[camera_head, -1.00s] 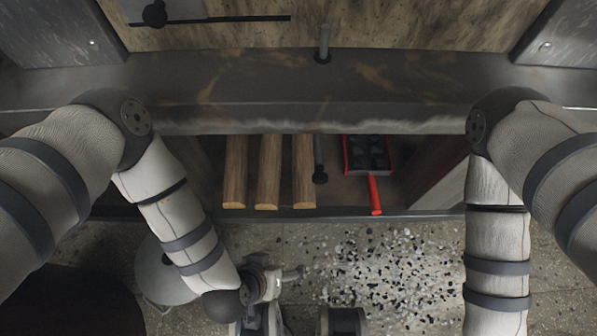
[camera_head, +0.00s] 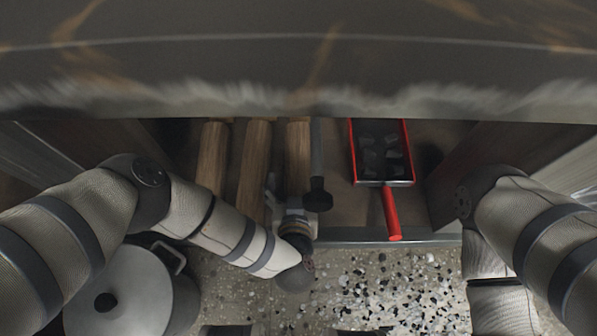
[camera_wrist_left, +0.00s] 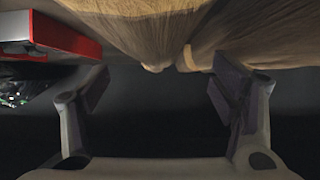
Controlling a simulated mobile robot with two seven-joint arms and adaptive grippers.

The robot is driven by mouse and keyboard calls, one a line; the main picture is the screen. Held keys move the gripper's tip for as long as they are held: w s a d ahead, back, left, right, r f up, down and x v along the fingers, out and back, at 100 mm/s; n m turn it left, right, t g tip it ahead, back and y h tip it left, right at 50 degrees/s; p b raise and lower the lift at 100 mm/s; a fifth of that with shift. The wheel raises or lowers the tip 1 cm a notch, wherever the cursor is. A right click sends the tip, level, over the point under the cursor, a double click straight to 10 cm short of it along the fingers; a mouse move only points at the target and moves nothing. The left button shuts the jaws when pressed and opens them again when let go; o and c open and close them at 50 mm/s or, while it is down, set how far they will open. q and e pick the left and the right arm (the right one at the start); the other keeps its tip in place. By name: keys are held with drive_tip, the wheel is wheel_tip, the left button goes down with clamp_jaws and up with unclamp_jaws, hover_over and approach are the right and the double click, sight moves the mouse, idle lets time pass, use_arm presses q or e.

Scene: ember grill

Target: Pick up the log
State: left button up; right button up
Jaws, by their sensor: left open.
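Three wooden logs lie side by side on the shelf under the counter: a left log (camera_head: 211,155), a middle log (camera_head: 253,160) and a right log (camera_head: 299,150). My left gripper (camera_head: 287,190) is at the front end of the right log, and partly covers it. In the left wrist view, its two fingers (camera_wrist_left: 160,88) are spread with nothing between them. Wood (camera_wrist_left: 140,25) fills the top of that view, just beyond the fingers; which log is which is unclear there. My right gripper is out of view.
A red tray of dark lumps (camera_head: 382,184) with a red handle lies right of the logs; its red edge shows in the left wrist view (camera_wrist_left: 65,38). The counter (camera_head: 300,70) overhangs the shelf. A lidded pot (camera_head: 130,295) is at lower left.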

sight(298, 175)
use_arm(q)
drive_tip(key=b+x, duration=0.1)
drive_tip(key=x, duration=0.1)
drive_tip(key=b+x, duration=0.1)
drive_tip(key=x, duration=0.1)
drive_tip(key=shift+d+f, duration=0.2)
drive_tip(key=shift+f, duration=0.25)
drive_tip(key=shift+r, duration=0.2)
drive_tip(key=c, duration=1.9)
clamp_jaws()
drive_tip(key=shift+r, duration=0.15)
